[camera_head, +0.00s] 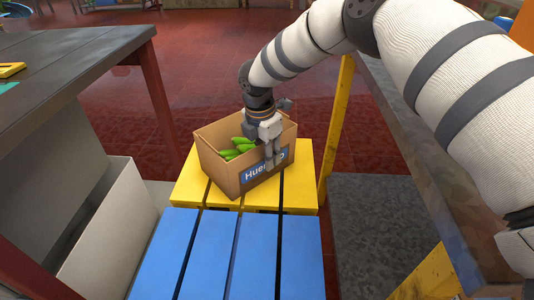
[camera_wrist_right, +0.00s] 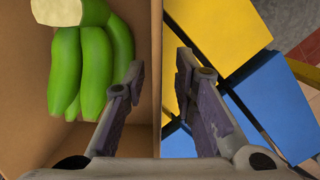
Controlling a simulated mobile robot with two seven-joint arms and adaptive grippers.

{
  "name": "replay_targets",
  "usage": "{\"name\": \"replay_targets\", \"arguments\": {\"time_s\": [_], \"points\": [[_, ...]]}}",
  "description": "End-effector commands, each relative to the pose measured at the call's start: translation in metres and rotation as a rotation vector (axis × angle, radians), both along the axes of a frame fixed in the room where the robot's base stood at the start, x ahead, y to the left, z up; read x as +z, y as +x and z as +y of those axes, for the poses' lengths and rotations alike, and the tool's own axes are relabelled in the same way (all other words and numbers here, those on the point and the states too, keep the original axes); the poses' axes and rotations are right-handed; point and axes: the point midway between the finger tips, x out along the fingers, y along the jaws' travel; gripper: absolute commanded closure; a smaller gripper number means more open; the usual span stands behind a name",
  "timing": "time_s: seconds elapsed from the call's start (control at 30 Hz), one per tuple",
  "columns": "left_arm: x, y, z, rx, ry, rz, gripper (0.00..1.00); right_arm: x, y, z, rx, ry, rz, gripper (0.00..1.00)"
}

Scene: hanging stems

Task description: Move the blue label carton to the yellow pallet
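The cardboard carton with a blue label (camera_head: 256,172) sits on the yellow pallet (camera_head: 300,190) in the head view, turned at an angle. It holds green bananas (camera_head: 238,149), which also show in the right wrist view (camera_wrist_right: 92,62). My right gripper (camera_head: 270,160) is at the carton's near right wall and hides part of the label. In the right wrist view, the gripper (camera_wrist_right: 160,68) has one finger inside the carton and one outside. The fingers are apart, with gaps beside the wall between them. My left gripper is not in view.
A blue pallet (camera_head: 240,255) lies directly in front of the yellow one and is empty. A dark table (camera_head: 70,60) and a pale bin (camera_head: 110,235) stand at left. A yellow post (camera_head: 338,125) and a grey-topped table stand at right. Red tiled floor lies behind.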

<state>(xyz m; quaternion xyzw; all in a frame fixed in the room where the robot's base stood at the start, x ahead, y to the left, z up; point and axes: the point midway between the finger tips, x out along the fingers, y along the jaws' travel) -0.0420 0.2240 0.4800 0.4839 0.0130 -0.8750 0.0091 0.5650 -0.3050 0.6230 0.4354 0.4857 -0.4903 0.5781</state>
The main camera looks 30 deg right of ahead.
Motion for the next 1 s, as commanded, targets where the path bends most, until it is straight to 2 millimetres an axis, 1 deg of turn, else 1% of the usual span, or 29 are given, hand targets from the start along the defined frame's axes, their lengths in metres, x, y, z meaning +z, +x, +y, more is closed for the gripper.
{"name": "replay_targets", "arguments": {"time_s": [0.17,0.27,0.37,0.4,0.5,0.6,0.7,0.8,1.0], "points": [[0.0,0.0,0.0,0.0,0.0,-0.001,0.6,0.001,0.0,0.0,0.0,0.0,-0.001,0.75],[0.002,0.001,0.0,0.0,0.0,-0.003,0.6,0.013,0.001,0.001,-0.001,0.0,-0.003,0.75],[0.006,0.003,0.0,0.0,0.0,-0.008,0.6,0.039,-0.001,0.005,0.0,0.001,-0.005,0.75],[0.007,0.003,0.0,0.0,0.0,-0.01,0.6,0.051,0.0,0.007,0.0,0.001,-0.007,0.75],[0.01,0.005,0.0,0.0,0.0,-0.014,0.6,0.078,-0.002,0.011,0.001,0.0,-0.005,0.75],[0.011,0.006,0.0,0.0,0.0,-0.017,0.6,0.1,-0.004,0.014,0.001,0.001,-0.005,0.75],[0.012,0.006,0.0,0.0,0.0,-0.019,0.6,0.114,-0.005,0.016,-0.001,0.0,-0.002,0.75],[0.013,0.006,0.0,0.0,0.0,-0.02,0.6,0.121,-0.005,0.017,0.0,0.0,-0.001,0.75],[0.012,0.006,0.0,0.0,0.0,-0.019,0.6,0.121,-0.006,0.017,0.0,0.0,0.0,0.75]]}}
